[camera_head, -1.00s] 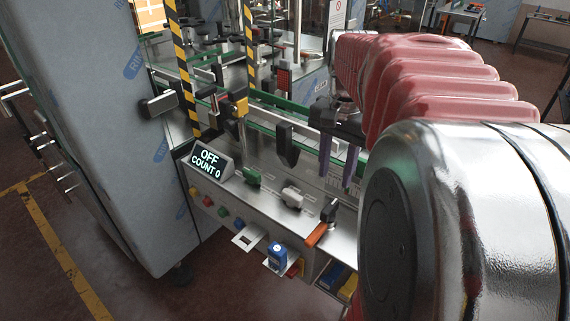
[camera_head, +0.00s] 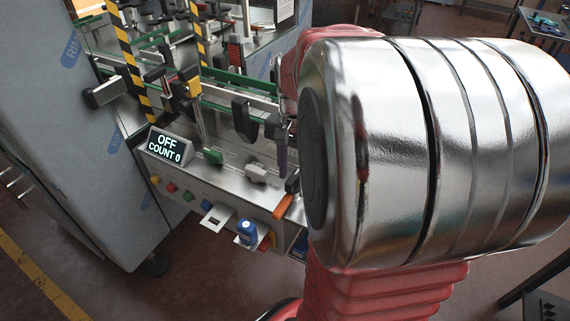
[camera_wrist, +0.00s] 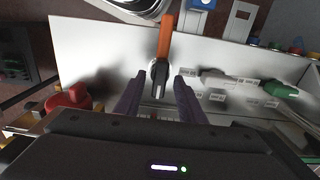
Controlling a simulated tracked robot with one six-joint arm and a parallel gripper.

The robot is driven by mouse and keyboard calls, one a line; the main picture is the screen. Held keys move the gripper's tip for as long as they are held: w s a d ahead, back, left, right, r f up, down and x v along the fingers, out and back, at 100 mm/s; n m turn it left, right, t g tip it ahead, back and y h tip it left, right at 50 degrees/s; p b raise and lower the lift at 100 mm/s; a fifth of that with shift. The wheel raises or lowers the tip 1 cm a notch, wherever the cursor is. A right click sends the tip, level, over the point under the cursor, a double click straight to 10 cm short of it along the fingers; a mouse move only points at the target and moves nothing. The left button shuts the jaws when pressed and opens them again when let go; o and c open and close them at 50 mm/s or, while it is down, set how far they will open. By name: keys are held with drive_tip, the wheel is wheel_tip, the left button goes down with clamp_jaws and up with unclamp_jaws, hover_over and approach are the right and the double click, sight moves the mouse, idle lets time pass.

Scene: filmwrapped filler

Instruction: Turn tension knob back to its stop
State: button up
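The control panel (camera_head: 190,175) carries a green knob (camera_head: 213,157), a pale grey knob (camera_head: 257,173) and an orange-handled lever (camera_head: 284,207) with a dark hub. Their labels are too small to read, so I cannot tell which is the tension knob. In the wrist view the orange handle (camera_wrist: 165,35) points up and its hub (camera_wrist: 159,78) lies in line with the gap between my fingers. My gripper (camera_wrist: 160,80) is open, its two purple fingers apart; contact cannot be told. The pale knob (camera_wrist: 216,78) and green knob (camera_wrist: 280,90) are to the right. My arm hides part of the panel's right end.
A display (camera_head: 166,147) reads OFF, COUNT 0. Colored buttons (camera_head: 172,188) line the panel front, above a blue object (camera_head: 247,231). A black block (camera_head: 243,119) and green rails (camera_head: 235,89) are close behind the knobs. A red rounded part (camera_wrist: 70,101) shows at left in the wrist view.

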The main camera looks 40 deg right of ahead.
drive_tip(key=shift+c, duration=0.5)
clamp_jaws()
